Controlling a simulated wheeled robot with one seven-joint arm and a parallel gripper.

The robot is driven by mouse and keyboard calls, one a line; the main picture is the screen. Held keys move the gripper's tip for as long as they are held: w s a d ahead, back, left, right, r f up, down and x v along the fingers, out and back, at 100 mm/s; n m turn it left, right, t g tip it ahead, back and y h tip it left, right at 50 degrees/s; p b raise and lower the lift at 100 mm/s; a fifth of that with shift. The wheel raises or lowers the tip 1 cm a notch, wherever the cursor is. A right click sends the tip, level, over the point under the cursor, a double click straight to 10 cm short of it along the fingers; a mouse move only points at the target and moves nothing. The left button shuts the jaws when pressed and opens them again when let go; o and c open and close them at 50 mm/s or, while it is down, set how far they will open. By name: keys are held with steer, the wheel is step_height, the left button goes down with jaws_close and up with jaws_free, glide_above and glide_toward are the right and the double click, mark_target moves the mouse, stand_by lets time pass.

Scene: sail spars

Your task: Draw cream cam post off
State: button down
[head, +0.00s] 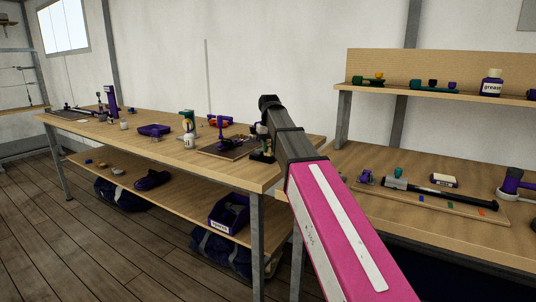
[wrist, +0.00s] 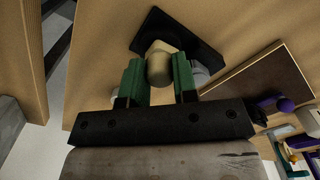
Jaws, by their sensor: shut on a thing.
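The cream cam post (wrist: 159,66) stands between the green fingers of my gripper (wrist: 158,76) in the wrist view. The fingers are shut on it, one on each side. Its rounded top faces the camera, and its lower part is hidden. Behind it is a black base (wrist: 190,38) on the wooden bench, near the bench edge. I cannot tell whether the post is still seated in the base. In the head view my gripper is at the bench's right end, above the black base (head: 262,157), and my arm hides most of the post.
A brown board (head: 222,151) with a purple upright (head: 221,128) lies just left of the base. A second bench (head: 420,235) with tools is on the right.

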mark_target(270, 146)
steer(key=shift+r, duration=0.2)
steer(key=shift+r, duration=2.6)
steer(key=shift+s+d, duration=0.1)
